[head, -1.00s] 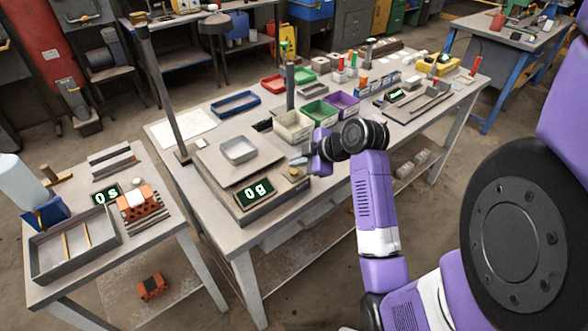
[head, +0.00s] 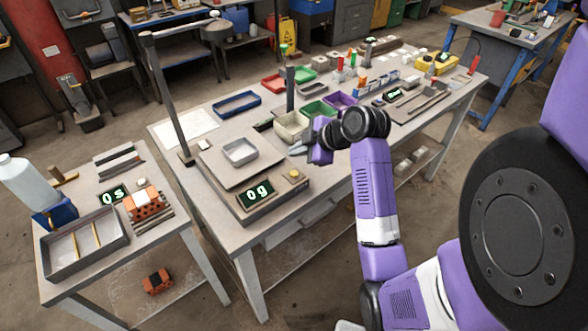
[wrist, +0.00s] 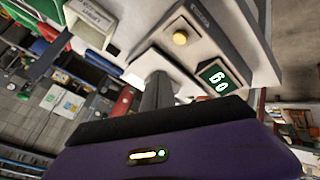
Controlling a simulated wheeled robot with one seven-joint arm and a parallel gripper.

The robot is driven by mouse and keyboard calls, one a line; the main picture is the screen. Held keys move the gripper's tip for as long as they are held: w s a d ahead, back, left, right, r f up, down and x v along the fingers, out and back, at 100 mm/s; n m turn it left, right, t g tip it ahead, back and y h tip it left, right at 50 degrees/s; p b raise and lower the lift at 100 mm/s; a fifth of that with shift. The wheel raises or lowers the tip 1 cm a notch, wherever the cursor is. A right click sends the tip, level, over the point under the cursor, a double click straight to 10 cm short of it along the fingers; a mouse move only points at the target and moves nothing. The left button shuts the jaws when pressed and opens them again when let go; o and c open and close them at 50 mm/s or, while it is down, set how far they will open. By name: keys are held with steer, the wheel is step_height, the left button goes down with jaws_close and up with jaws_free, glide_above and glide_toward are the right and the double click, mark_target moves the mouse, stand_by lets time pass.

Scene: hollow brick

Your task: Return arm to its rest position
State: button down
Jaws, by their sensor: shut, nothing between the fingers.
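My gripper (head: 297,150) is at the end of my purple arm, near the right edge of the scale, above the main workbench (head: 222,222). Its fingers are shut and hold nothing. In the wrist view the fingers (wrist: 157,92) show as a dark bar below the scale. The scale (head: 255,207) reads 0 g, carries a grey tray (head: 240,160) and has a yellow button (head: 293,174); its display also shows in the wrist view (wrist: 222,77).
A side table at left holds an orange hollow brick (head: 143,204), a grey tray (head: 48,262), a timer reading 0 s (head: 113,195) and a bottle (head: 24,184). Another orange brick (head: 157,281) lies low beneath it. Coloured bins (head: 292,127) stand behind the gripper. A post (head: 166,100) rises at the bench's left.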

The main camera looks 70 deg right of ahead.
stand_by(0.8)
steer(key=shift+w+d+r+m, duration=0.1)
steer(key=shift+d+r+m, duration=0.05)
steer(key=shift+d+m, duration=0.15)
steer(key=d+r+m+t+h, duration=0.2)
steer(key=d+r+m+h, duration=0.2)
steer(key=r+m+h, duration=0.15)
steer(key=a+f+m+t+h, duration=0.1)
steer(key=a+m+t+h, duration=0.35)
steer(key=a, duration=1.35)
steer(key=s+a+f+n+y, duration=0.1)
steer(key=s+a+y, duration=0.3)
steer(key=a, duration=0.4)
steer(key=s+a+f+n+y, duration=0.1)
steer(key=s+a+y, duration=0.3)
steer(key=a, duration=0.5)
steer(key=s+a+f+n+y+b, duration=0.1)
steer(key=s+a+n+y, duration=0.2)
steer(key=s+a+y, duration=0.2)
steer(key=s+a, duration=0.3)
steer(key=shift+a+f+n, duration=0.15)
steer(key=shift+f+n, duration=0.05)
steer(key=shift+n, duration=0.1)
